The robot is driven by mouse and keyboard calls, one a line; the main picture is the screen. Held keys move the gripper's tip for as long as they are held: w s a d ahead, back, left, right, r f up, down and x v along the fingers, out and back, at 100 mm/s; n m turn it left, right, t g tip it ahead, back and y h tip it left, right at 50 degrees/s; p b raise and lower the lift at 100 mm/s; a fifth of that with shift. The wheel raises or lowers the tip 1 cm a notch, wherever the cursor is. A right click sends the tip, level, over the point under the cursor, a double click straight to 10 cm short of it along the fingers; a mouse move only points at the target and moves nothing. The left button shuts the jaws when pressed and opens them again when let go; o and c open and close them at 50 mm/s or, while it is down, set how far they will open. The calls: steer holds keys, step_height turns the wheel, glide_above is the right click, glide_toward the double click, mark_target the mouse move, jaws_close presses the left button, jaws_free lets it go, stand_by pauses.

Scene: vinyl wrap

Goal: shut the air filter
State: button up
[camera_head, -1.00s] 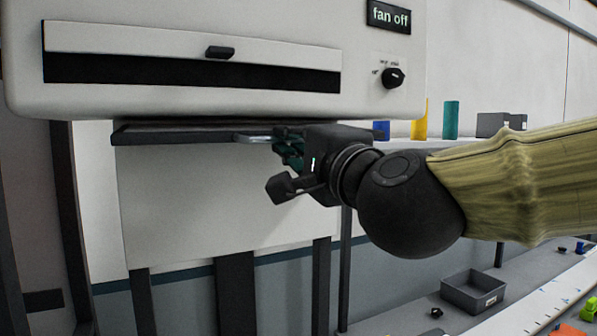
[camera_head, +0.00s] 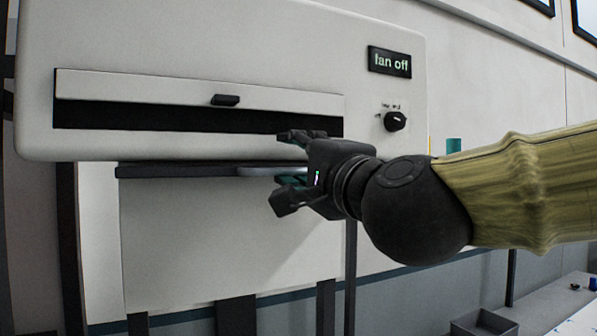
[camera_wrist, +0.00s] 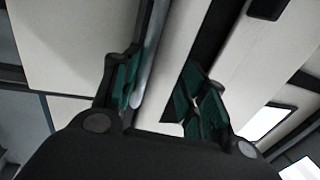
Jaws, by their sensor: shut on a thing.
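The white cabinet (camera_head: 230,50) has a "fan off" display. A pale flap (camera_head: 150,90) with a small black tab handle (camera_head: 225,100) lies above a long dark slot (camera_head: 180,117). I cannot tell which part is the air filter. Under the cabinet is a dark ledge (camera_head: 180,171) with a silver bar handle (camera_head: 258,171) at its front. My gripper (camera_head: 287,168) is at this bar, its fingers above and below it. In the wrist view the bar (camera_wrist: 150,60) runs along the left finger, between the fingers of my gripper (camera_wrist: 165,95). Contact at the right finger is unclear.
A black knob (camera_head: 395,121) sits on the cabinet front, below the display (camera_head: 389,62). A pale panel (camera_head: 200,240) hangs under the ledge, with dark posts below. A grey bin (camera_head: 483,323) is at the lower right. The space right of the cabinet looks open.

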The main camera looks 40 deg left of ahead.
steer(key=shift+o, duration=0.2)
steer(key=shift+r, duration=0.55)
steer(key=shift+f, duration=0.15)
steer(key=shift+c, duration=0.8)
steer(key=shift+d+f, duration=0.1)
steer(key=shift+d, duration=0.05)
steer(key=shift+s+d+f, duration=0.1)
steer(key=shift+d+f, duration=0.05)
steer(key=shift+d, duration=0.05)
steer(key=v, duration=1.1)
steer(key=shift+s+f, duration=0.15)
steer(key=shift+f, duration=0.15)
